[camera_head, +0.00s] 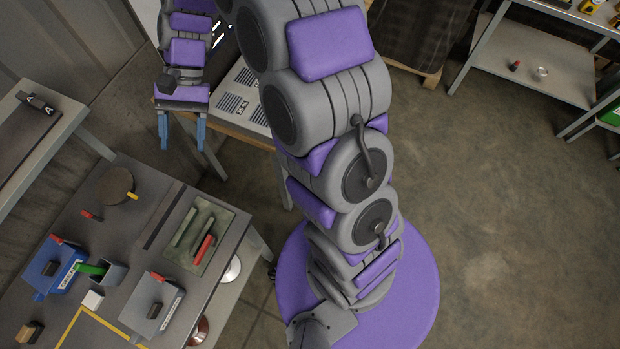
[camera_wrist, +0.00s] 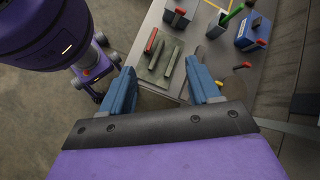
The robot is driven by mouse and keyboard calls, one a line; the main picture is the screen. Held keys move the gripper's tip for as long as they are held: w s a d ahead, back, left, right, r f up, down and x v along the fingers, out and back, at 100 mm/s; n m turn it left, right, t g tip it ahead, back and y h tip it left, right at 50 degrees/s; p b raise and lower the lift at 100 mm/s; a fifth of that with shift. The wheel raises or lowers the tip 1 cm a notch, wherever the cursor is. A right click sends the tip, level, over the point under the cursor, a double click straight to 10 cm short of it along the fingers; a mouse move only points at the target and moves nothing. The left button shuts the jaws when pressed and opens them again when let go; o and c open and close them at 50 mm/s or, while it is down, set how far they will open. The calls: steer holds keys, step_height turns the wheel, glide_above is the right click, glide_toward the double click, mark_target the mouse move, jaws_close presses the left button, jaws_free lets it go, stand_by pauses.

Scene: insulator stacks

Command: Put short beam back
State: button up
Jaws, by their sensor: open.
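A green tray (camera_head: 222,224) lies on the grey workbench (camera_head: 215,305) and holds two grey-green bars and a red-tipped bar (camera_head: 204,248). The short beam may be one of the grey-green bars (camera_head: 184,228); I cannot tell which piece it is. In the wrist view the tray (camera_wrist: 145,74) shows beyond the fingers, with the bars (camera_wrist: 172,61) side by side on it. My gripper (camera_head: 182,146) is open and empty, above and beyond the bench's far edge. Its blue fingers frame the tray area in the wrist view (camera_wrist: 163,84), apart from the bars.
A dark strip (camera_head: 163,216) lies left of the tray. A side table (camera_head: 30,140) stands left.

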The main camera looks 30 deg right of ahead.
steer(key=s+d+r+n+t+h, duration=0.1)
steer(key=s+d+h, duration=0.1)
steer(key=s+d, duration=0.3)
steer(key=s+d+r+n+t+h, duration=0.1)
steer(key=s+d, duration=0.3)
steer(key=s, duration=0.7)
steer(key=s+d+r+n+t+h, duration=0.1)
steer(key=s+d+n+t+h, duration=0.1)
steer(key=s+d, duration=0.3)
steer(key=s+h, duration=0.1)
steer(key=s, duration=0.2)
steer(key=shift+s+d+r, duration=0.2)
steer(key=shift+s+d, duration=0.05)
steer(key=shift+d, duration=0.05)
